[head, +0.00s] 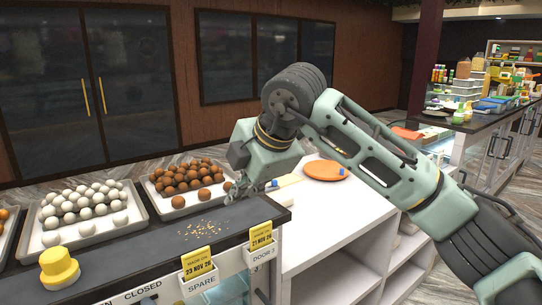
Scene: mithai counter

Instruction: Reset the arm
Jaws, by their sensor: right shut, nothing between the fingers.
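My right arm comes in from the right and bends down at its wrist. My right gripper (233,194) points down and left over the right end of the dark counter top (150,262), beside the tray of brown sweets (187,183). Its fingers are shut with nothing held, and they partly cover the tray's right edge. Whether the fingertips touch the tray or the counter I cannot tell. My left gripper is not in view.
A tray of white sweets (86,213) and a yellow-capped container (59,268) stand at the left. Crumbs (203,228) lie on the counter. Yellow date tags (199,263) stand along its front edge. An orange disc (323,170) lies on the lower white counter (318,215).

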